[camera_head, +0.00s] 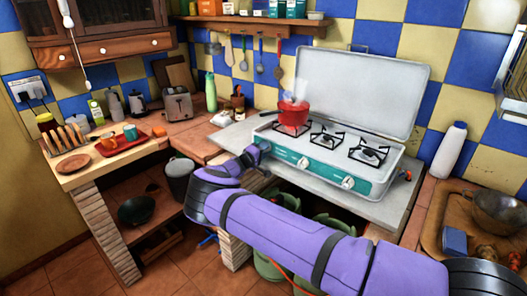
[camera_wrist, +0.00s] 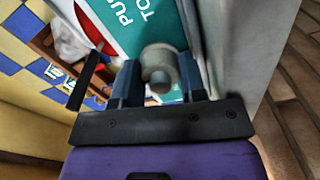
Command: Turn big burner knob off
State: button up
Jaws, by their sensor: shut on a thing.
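The stove (camera_head: 370,150) is a white camping unit with a teal front panel and an open lid. Two white knobs, the middle one (camera_head: 303,163) and the right one (camera_head: 348,183), show on its front. My gripper (camera_head: 257,152) is at the left end of the panel and hides that part in the head view. In the wrist view, my gripper (camera_wrist: 160,84) is shut on a round grey-white knob (camera_wrist: 158,60), with one finger on each side. A red pot (camera_head: 293,112) stands on the left burner with white steam above it.
The stove stands on a grey counter (camera_head: 230,142). A white bottle (camera_head: 448,150) and a sink area with a metal bowl (camera_head: 500,210) lie to the right. A toaster (camera_head: 178,103) and a red tray (camera_head: 120,140) are on the left counters.

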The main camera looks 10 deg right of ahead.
jog(key=shift+f, duration=0.1)
dwell(0.3)
jog(key=o, duration=0.6)
jog(key=shift+o, duration=0.2)
jog(key=shift+a, duration=0.1)
jog(key=v, duration=1)
jog(key=shift+s+a, duration=0.25)
jog(key=shift+a, duration=0.05)
